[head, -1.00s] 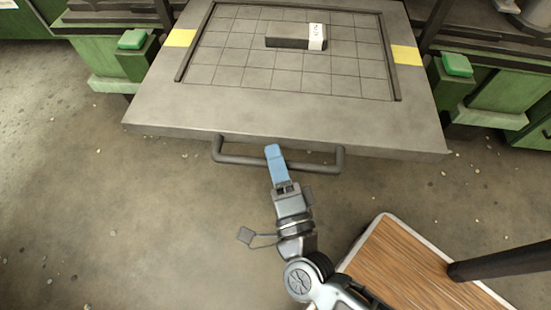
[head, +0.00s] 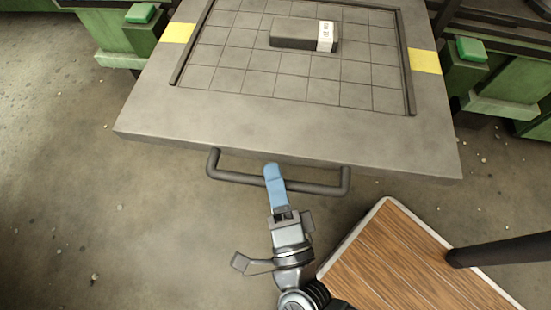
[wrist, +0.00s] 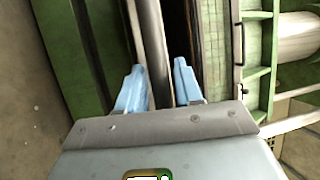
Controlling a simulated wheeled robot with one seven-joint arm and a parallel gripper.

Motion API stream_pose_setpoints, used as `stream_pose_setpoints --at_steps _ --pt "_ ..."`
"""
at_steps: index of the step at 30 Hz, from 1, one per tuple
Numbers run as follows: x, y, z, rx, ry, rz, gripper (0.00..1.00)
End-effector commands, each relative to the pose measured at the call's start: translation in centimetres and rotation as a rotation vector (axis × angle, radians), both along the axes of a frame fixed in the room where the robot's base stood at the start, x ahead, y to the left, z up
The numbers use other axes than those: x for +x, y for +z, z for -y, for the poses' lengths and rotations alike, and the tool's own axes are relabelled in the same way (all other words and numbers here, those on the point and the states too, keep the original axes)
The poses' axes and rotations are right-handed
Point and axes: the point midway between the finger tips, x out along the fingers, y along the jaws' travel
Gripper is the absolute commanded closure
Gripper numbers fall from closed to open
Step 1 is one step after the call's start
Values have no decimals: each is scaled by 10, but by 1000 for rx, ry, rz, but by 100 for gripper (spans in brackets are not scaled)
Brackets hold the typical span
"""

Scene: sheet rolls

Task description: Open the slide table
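The slide table (head: 290,125) is a grey slab with a gridded, rimmed top, in the upper middle of the head view. Its dark bar handle (head: 232,177) runs along the front edge. My gripper (head: 272,170), with blue fingers, is at the handle, left of its middle. In the wrist view the handle bar (wrist: 152,45) passes between the two fingers (wrist: 160,75), which are close on either side of it. The gripper appears shut on the handle. The far finger is mostly hidden in the head view.
A dark block (head: 295,33) with a white label lies on the table top. Green machine parts (head: 140,35) stand on both sides. A wooden platform (head: 400,255) with a dark post (head: 505,252) is at the lower right. The concrete floor at the left is clear.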

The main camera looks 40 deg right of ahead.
Motion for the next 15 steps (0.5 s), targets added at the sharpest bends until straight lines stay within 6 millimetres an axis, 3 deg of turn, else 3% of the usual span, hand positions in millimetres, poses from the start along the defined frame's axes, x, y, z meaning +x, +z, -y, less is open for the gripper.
stream_pose_setpoints --at_steps 3,11,15 --pt "0 0 0 0 -1 1 54" --pt "-1 0 0 0 -2 1 54" --pt "-12 -2 -7 1 0 -2 54"
